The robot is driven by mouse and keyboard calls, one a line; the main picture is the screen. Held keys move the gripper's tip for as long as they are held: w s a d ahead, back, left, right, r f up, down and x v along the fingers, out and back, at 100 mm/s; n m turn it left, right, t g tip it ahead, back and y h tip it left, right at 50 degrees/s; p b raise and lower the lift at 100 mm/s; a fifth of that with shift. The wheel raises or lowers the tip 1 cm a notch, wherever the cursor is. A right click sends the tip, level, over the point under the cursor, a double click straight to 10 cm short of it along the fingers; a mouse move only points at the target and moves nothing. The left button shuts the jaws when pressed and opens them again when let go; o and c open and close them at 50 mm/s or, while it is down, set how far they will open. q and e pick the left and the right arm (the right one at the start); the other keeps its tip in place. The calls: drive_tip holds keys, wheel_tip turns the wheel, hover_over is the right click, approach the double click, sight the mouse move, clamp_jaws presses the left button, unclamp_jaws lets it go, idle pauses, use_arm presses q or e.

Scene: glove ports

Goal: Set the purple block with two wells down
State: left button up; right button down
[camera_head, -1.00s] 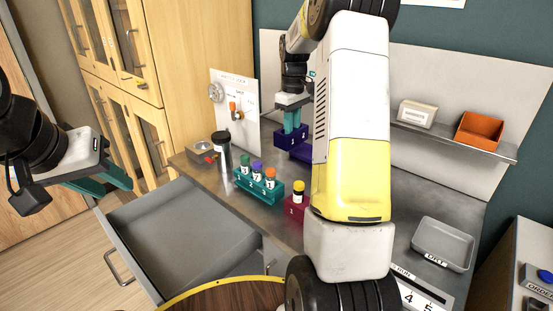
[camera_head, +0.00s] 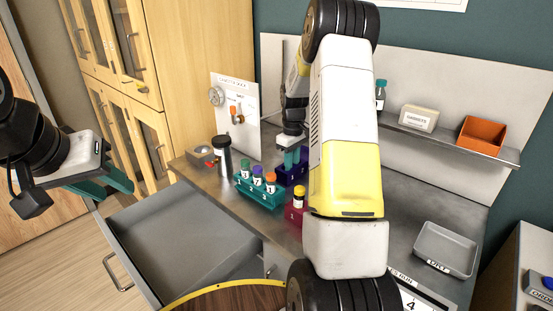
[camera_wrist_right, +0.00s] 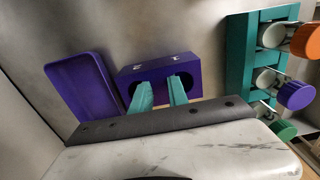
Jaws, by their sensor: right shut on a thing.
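The purple block with two wells (camera_head: 289,178) is between the teal fingers of my right gripper (camera_head: 292,157), just behind and right of the teal rack (camera_head: 262,197). In the right wrist view, the block (camera_wrist_right: 186,69) shows its marks 2 and 1, and the right gripper's fingers (camera_wrist_right: 159,92) grip its near wall by the wells. I cannot tell whether its base touches the bench. A flat purple tray (camera_wrist_right: 82,86) lies beside it in the right wrist view; in the head view my arm hides it. My left gripper (camera_head: 112,182) is open and empty, left of the bench.
The teal rack holds three capped vials. A crimson block (camera_head: 294,214) with a yellow-capped vial stands close by. A black-capped cylinder (camera_head: 222,155) and gauge panel (camera_head: 234,113) stand behind. An open grey drawer (camera_head: 185,240) is in front; a grey tray (camera_head: 444,250) is at right.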

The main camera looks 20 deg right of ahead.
drive_tip(key=c, duration=1.3)
unclamp_jaws()
wheel_tip(320, 180, up, 12)
drive_tip(key=s+a+r+m+t, duration=0.1)
drive_tip(key=s+a+r+t, duration=0.1)
drive_tip(key=s+a+r, duration=0.45)
drive_tip(key=s+a+r+m+t, duration=0.1)
drive_tip(key=s+a, duration=0.2)
drive_tip(key=s, duration=0.4)
drive_tip(key=s+a+r+m+t+y, duration=0.1)
drive_tip(key=s+a+m, duration=0.1)
drive_tip(key=s, duration=0.5)
drive_tip(key=s+a+r+m+t+y, duration=0.1)
drive_tip(key=s+a, duration=0.3)
drive_tip(key=s, duration=0.4)
drive_tip(key=shift+r+t, duration=0.5)
drive_tip(key=shift+t, duration=0.1)
